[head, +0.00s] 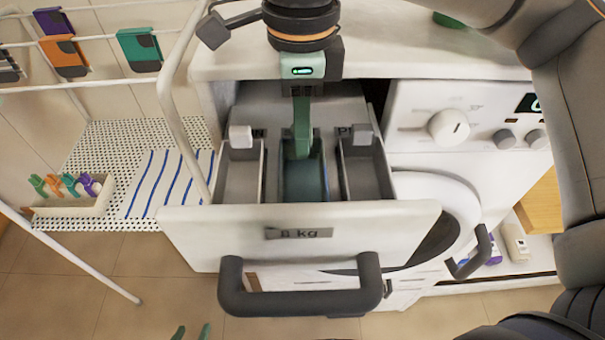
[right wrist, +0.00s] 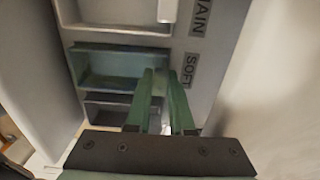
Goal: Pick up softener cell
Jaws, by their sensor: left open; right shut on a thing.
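The softener cell (head: 305,185) is the teal middle compartment of the pulled-out detergent drawer (head: 290,220). In the right wrist view the softener cell (right wrist: 105,66) lies beside the "SOFT" label. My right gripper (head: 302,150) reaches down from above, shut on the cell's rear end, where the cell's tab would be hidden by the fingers. Its green fingers also show in the right wrist view (right wrist: 160,78). The cell still sits down in the drawer. My left gripper (head: 191,333) shows only its green fingertips at the bottom edge, apart and empty.
Grey cells with tabs flank the softener cell on the left (head: 240,175) and right (head: 365,175). The dark drawer handle (head: 300,300) sticks out in front. A wire rack (head: 90,160) with pegs (head: 65,187) and a striped cloth stands at left.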

